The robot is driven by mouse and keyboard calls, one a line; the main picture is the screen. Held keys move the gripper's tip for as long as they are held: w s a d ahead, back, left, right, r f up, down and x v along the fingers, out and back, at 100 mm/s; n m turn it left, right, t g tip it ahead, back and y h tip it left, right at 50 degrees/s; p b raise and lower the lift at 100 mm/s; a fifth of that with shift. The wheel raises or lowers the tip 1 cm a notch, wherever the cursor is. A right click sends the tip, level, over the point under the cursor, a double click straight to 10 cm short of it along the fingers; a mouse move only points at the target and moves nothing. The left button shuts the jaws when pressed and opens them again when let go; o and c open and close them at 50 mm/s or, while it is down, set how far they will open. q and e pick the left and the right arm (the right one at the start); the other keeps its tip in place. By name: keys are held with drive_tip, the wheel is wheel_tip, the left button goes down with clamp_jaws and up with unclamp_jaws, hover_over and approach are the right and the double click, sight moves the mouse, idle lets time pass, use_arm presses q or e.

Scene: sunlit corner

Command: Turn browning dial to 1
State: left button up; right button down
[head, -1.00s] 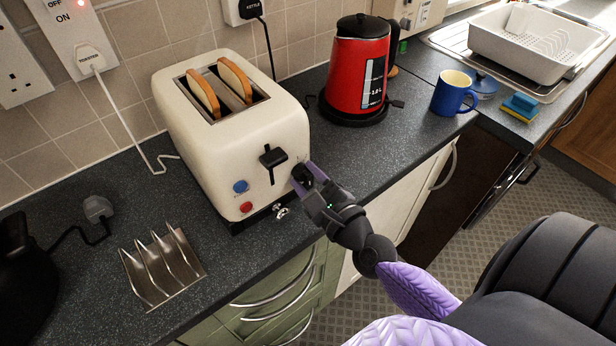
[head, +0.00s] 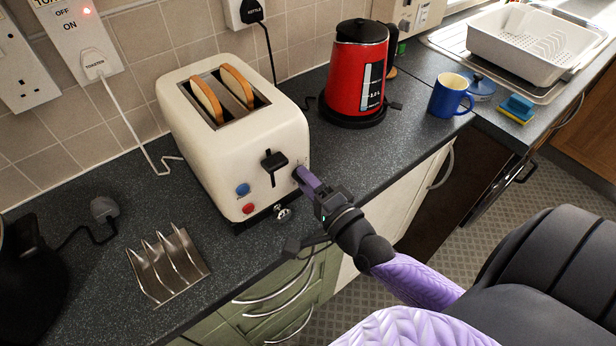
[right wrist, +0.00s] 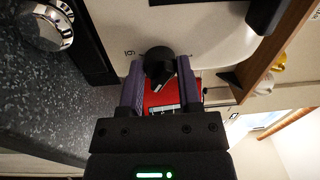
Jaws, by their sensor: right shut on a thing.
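The cream toaster (head: 215,150) stands on the dark counter with two bread slices (head: 207,100) in its slots. Its front has a black lever (head: 273,163), a blue button (head: 242,189) and a red button (head: 248,208). The black browning dial (right wrist: 158,64) is between the purple fingers of my right gripper (right wrist: 159,82) in the right wrist view, with a printed mark beside it. My right gripper (head: 304,177) is shut on the dial at the toaster's front right. In the head view its fingers hide the dial. My left gripper is not in view.
A silver knob (head: 283,214) sits low by the toaster, near my right gripper. A metal toast rack (head: 168,263) stands front left. A red kettle (head: 357,75), a blue mug (head: 450,95) and a dish rack (head: 540,50) are to the right. Counter between toaster and kettle is clear.

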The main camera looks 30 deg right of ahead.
drive_tip(key=n+p, duration=0.1)
drive_tip(key=n, duration=0.3)
drive_tip(key=n+p, duration=0.2)
drive_tip(key=n, duration=0.1)
drive_tip(key=shift+n+y, duration=0.3)
drive_tip(key=shift+y, duration=0.1)
drive_tip(key=n+p, duration=0.1)
drive_tip(key=n, duration=0.3)
drive_tip(key=shift+d, duration=0.1)
drive_tip(key=n+p, duration=0.1)
drive_tip(key=n, duration=0.1)
drive_tip(key=n+p, duration=0.1)
drive_tip(key=n, duration=0.2)
drive_tip(key=shift+n+g+y, duration=0.3)
drive_tip(key=n+p, duration=0.1)
drive_tip(key=n, duration=0.1)
drive_tip(key=shift+n, duration=0.3)
drive_tip(key=n, duration=0.3)
drive_tip(key=shift+d+n+p, duration=0.1)
drive_tip(key=shift+n+p, duration=0.2)
drive_tip(key=shift+p, duration=0.05)
drive_tip(key=shift+n, duration=0.5)
